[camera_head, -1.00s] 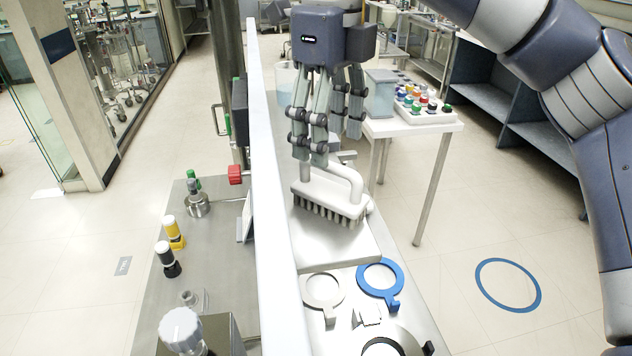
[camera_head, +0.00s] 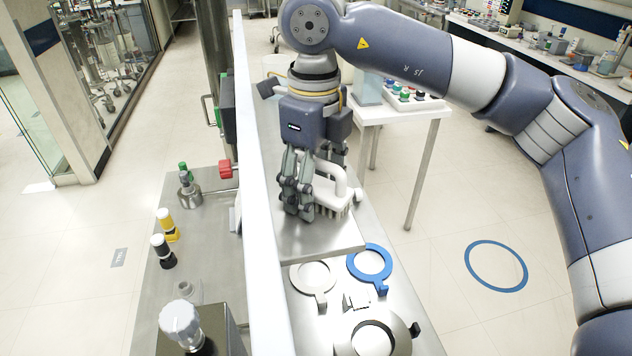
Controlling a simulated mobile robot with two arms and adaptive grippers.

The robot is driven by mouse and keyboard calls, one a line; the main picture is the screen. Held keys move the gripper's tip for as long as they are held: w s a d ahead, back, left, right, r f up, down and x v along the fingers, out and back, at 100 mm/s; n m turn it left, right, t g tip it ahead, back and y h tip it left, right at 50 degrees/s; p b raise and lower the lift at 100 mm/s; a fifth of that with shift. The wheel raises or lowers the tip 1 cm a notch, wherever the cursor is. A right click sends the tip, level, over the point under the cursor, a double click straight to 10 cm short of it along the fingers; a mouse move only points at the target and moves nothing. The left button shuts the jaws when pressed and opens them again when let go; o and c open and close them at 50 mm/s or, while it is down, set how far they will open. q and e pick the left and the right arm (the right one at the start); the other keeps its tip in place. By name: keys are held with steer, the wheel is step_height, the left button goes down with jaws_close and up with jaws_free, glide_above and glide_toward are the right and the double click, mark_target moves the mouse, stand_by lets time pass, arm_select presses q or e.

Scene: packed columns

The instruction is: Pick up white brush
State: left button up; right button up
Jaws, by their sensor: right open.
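The white brush (camera_head: 337,190) stands on the raised metal plate, bristles down, with its looped handle upward. My right gripper (camera_head: 302,208) points down at the brush's left end, its fingers low around or beside that part of the handle; I cannot tell which. The fingers are open and hide the brush's left end. My left gripper is not in the view.
A white divider wall (camera_head: 262,230) runs close along the left of the gripper. In front lie a white ring (camera_head: 301,281), a blue ring (camera_head: 382,261) and a larger metal ring (camera_head: 400,327). A white side table (camera_head: 425,113) with coloured-cap bottles stands behind.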

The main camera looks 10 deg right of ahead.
steer(key=c, duration=1.3)
steer(key=shift+r, duration=0.15)
